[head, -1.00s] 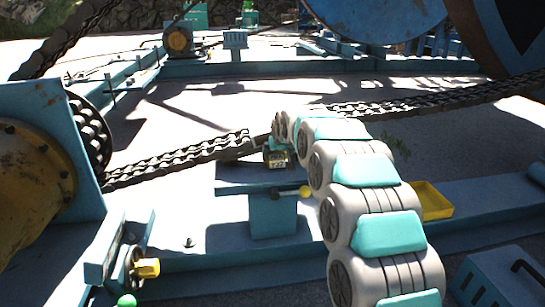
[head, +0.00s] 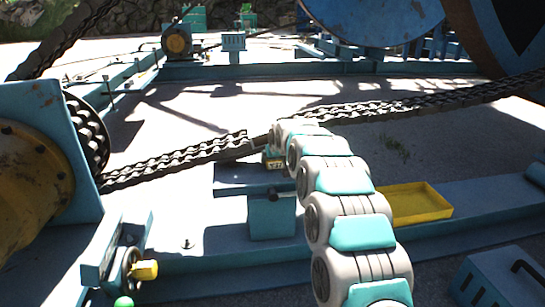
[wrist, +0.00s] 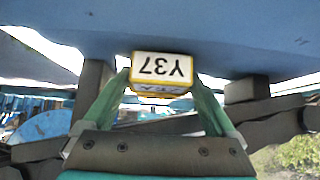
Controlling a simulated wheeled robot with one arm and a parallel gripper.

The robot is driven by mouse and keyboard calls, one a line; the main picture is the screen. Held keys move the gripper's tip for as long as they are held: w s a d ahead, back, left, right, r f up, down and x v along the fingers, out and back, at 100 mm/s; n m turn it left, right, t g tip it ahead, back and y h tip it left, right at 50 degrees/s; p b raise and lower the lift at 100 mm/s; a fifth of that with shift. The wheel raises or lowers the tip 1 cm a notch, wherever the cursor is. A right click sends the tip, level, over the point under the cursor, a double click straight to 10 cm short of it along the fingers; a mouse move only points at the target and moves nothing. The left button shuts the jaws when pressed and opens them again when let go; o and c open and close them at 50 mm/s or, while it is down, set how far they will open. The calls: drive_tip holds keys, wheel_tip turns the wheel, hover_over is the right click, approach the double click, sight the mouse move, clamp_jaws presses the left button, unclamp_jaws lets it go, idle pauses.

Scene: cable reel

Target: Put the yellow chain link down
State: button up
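The yellow chain link (wrist: 164,67) carries a white plate marked Y37, which appears upside down in the wrist view. My gripper (wrist: 163,80) has its green fingers against both sides of the link and is shut on it. In the head view the yellow link (head: 275,164) shows small at the far end of my arm, just above the blue stand (head: 271,215). My arm partly covers the link and my gripper there. I cannot tell whether the link touches the stand. The black chain (head: 185,158) runs to the left and continues at the right (head: 425,105).
A yellow tray (head: 420,204) lies on the blue beam right of my arm. A toothed wheel (head: 88,130) stands at the left and a big blue reel (head: 375,15) at the back. A blue box with a handle (head: 500,280) is at the front right.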

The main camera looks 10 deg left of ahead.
clamp_jaws()
idle(0.5)
drive_tip(key=shift+r, duration=0.2)
